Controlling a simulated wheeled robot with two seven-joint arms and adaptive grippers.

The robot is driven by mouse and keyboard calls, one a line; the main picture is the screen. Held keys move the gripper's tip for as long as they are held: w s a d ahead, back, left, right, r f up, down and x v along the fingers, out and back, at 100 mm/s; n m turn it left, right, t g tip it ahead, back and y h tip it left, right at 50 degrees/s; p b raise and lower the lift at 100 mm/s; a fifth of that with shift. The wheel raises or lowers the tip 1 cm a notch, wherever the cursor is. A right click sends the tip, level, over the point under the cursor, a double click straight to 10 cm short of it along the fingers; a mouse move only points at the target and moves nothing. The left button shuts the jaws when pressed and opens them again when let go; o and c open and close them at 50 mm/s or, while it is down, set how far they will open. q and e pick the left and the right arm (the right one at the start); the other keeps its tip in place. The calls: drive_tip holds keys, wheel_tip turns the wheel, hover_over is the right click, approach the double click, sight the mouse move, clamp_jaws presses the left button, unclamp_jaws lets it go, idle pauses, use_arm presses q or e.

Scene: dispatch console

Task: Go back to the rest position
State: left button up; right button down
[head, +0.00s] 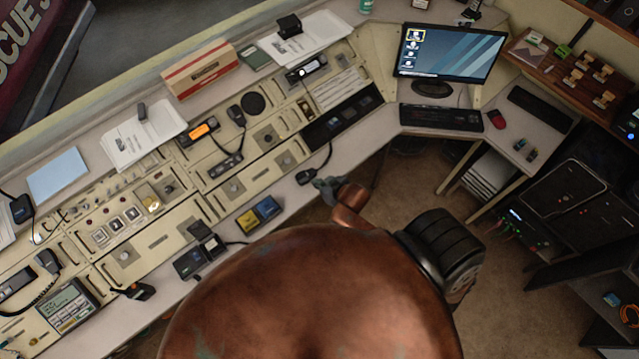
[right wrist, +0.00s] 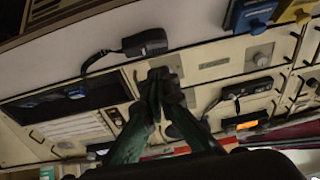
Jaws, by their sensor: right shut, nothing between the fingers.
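My right gripper (head: 328,187) reaches over the front edge of the console (head: 160,240) in the head view. Its fingers are together and hold nothing. In the right wrist view the closed dark green fingertips (right wrist: 160,80) point toward the console face. A black hand microphone (head: 306,176) lies on the console ledge just left of the gripper. It also shows above the fingertips in the right wrist view (right wrist: 143,42); I cannot tell whether they touch. My left gripper is not in view.
A blue box (head: 267,208) and a yellow box (head: 247,221) sit on the ledge left of the gripper. A monitor (head: 450,54) and keyboard (head: 440,118) stand on the corner desk. A dark cabinet (head: 570,205) is at the right. Open carpet (head: 400,190) lies between.

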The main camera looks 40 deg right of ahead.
drive_tip(key=shift+v, duration=0.85)
drive_tip(key=s+d+f+g+b, duration=0.1)
drive_tip(key=s+f+b, duration=0.25)
drive_tip(key=f, duration=0.75)
drive_tip(key=s+d+f+g+h+b, duration=0.15)
drive_tip(key=s+f, duration=0.35)
drive_tip(key=f, duration=0.6)
drive_tip(key=s+d+f+g+y+b, duration=0.1)
drive_tip(key=s+d+f+b, duration=0.3)
drive_tip(key=f, duration=0.6)
use_arm(q)
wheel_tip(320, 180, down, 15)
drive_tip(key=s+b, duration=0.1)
drive_tip(key=b, duration=0.5)
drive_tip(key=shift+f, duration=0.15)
use_arm(e)
drive_tip(key=s+a+f+g, duration=0.2)
drive_tip(key=s+f, duration=0.9)
drive_tip(key=s, duration=0.2)
drive_tip(key=s+a+f+g, duration=0.2)
drive_tip(key=s+a+f, duration=0.1)
drive_tip(key=s+f, duration=0.8)
drive_tip(key=s, duration=0.3)
drive_tip(key=shift+s+f, duration=0.25)
drive_tip(key=shift+s, duration=0.1)
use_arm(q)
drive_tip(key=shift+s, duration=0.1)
use_arm(e)
drive_tip(key=shift+g+h, duration=0.25)
